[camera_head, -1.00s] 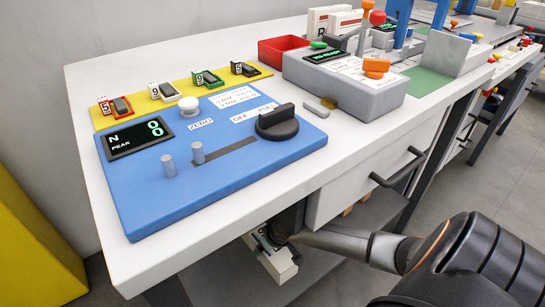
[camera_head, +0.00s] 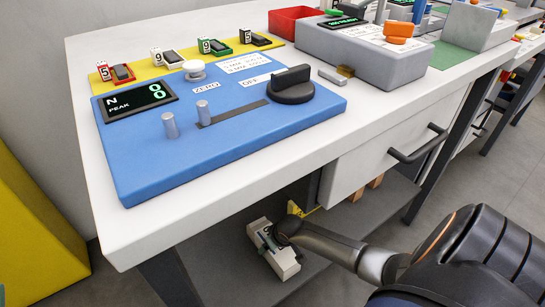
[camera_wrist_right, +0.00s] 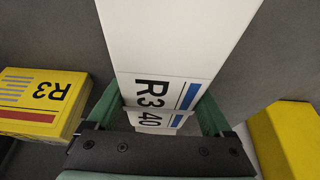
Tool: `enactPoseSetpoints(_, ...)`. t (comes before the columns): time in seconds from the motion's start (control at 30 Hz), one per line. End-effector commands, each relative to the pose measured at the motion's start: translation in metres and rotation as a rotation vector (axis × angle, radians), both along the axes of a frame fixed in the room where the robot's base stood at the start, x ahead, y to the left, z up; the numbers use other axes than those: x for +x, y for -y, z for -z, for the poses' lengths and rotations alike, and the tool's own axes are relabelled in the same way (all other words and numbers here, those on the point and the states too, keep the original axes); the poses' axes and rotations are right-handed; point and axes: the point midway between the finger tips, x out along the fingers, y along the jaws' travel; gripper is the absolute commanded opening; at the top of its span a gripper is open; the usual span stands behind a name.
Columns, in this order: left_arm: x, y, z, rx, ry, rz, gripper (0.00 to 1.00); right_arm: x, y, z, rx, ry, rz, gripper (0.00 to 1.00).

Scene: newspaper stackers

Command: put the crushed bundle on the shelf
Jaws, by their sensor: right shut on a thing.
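A white bundle (camera_head: 284,262) with a dark and teal label is held low, below the white table's front edge, in the head view. My right gripper (camera_head: 268,240) is shut on it. In the right wrist view the white bundle (camera_wrist_right: 180,35) reads "R3 40" with a blue stripe, and the green fingers of my right gripper (camera_wrist_right: 160,108) stand on both its sides. I cannot tell whether it is crushed. A grey lower shelf (camera_head: 215,262) runs under the table. The bundle appears over it; contact is unclear. My left gripper is not in view.
A yellow block (camera_wrist_right: 38,95) marked "R3" is left of the bundle, and another yellow surface (camera_wrist_right: 288,135) is at right. Above are the white tabletop (camera_head: 95,225), a blue gauge panel (camera_head: 225,130) and a drawer handle (camera_head: 420,147). A yellow block (camera_head: 35,235) stands at far left.

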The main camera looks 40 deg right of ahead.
Motion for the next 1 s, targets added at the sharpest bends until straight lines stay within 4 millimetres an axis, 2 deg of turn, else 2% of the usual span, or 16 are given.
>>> enactPoseSetpoints(0.4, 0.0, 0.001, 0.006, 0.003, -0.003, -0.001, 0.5, 0.003, 0.001, 0.004, -0.002, 0.009, -0.002, 0.0)
enactPoseSetpoints(0.43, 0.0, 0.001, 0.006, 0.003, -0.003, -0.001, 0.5, 0.0, 0.0, 0.007, 0.0, 0.001, -0.001, 0.86)
enactPoseSetpoints(0.53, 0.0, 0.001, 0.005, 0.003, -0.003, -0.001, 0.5, 0.0, 0.0, 0.006, 0.0, 0.001, -0.001, 0.97)
enactPoseSetpoints(0.57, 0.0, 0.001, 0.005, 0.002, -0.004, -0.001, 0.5, 0.0, 0.0, 0.006, 0.0, 0.001, -0.001, 1.0)
enactPoseSetpoints(0.87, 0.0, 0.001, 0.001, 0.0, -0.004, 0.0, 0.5, 0.0, 0.0, 0.003, 0.0, 0.001, -0.001, 1.0)
enactPoseSetpoints(1.0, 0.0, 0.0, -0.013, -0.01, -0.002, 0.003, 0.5, -0.006, 0.001, -0.016, -0.004, 0.002, -0.004, 1.0)
